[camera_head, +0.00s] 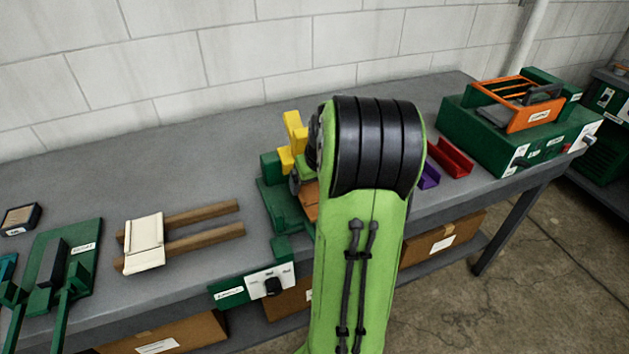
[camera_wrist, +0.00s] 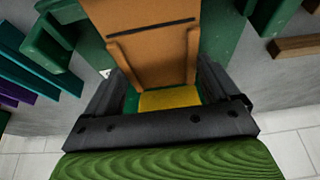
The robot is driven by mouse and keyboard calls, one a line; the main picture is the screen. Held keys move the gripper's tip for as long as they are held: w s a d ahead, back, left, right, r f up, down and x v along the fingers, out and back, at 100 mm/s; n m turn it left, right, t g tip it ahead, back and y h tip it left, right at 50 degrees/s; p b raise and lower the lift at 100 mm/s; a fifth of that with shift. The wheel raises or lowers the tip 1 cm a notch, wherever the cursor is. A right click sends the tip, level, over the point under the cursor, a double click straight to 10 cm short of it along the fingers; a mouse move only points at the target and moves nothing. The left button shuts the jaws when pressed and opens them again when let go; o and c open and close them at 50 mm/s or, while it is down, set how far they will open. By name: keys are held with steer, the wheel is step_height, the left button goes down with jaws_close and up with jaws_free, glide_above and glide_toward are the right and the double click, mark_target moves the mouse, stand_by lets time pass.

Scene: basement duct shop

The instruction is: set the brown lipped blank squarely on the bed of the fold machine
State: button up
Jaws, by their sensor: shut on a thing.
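The brown lipped blank (camera_wrist: 145,45) is between the dark fingers of my gripper (camera_wrist: 160,85) in the wrist view. It is a flat panel with a dark line across it and raised side edges. My gripper is shut on it. In the head view, a small part of the blank (camera_head: 311,200) shows left of my green arm, over the green machine with yellow uprights (camera_head: 285,215), which looks like the fold machine. My arm hides most of that machine and my gripper. I cannot tell whether the blank touches the bed or lies square.
On the left of the bench (camera_head: 190,180) are a cream piece on two wooden strips (camera_head: 145,243) and another green fixture (camera_head: 65,265). Purple (camera_head: 429,177) and red (camera_head: 450,158) channels lie right of my arm. A green machine with an orange frame (camera_head: 535,112) stands further right.

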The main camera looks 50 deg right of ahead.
steer(key=o, duration=0.8)
steer(key=shift+w, duration=0.2)
steer(key=p+v, duration=0.4)
steer(key=v, duration=1.2)
steer(key=shift+s+f, duration=0.1)
steer(key=shift+f, duration=0.05)
steer(key=w+a+r+n, duration=0.2)
steer(key=a, duration=0.9)
steer(key=s+a+f+n+t+y, duration=0.1)
steer(key=s+a, duration=0.3)
steer(key=a, duration=0.5)
steer(key=s+a+f+n+y, duration=0.1)
steer(key=s+a+n, duration=0.2)
steer(key=a, duration=0.6)
steer(key=shift+s+f+t+p, duration=0.3)
steer(key=shift+s+t+p, duration=0.15)
steer(key=shift+s, duration=0.6)
